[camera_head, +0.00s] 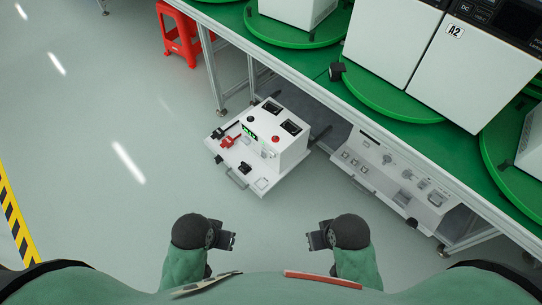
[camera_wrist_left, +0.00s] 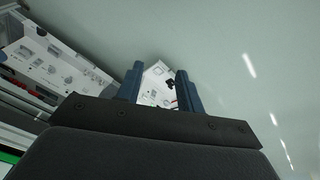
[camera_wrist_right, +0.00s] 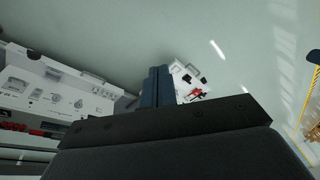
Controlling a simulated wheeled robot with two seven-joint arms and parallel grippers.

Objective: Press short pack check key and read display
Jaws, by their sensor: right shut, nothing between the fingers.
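A white test box (camera_head: 285,157) with a display, dark sockets, a red clamp and small keys sits low beside the bench. Its green display (camera_head: 249,136) is lit, but the text is too small to read. Which key is the short pack check key cannot be told. My left gripper (camera_head: 234,241) is in front of the box, apart from it; its fingers (camera_wrist_left: 160,85) stand apart with nothing between them. My right gripper (camera_head: 308,241) is also apart from the box; its fingers (camera_wrist_right: 158,86) are together and empty. Part of the box shows beyond the fingers in both wrist views.
A second white panel unit (camera_head: 395,175) stands under the green bench (camera_head: 330,82), right of the box. Green turntables (camera_head: 385,98) carry large white machines. A red stool (camera_head: 180,35) stands at the back left. The floor at left is clear up to yellow-black tape (camera_head: 15,215).

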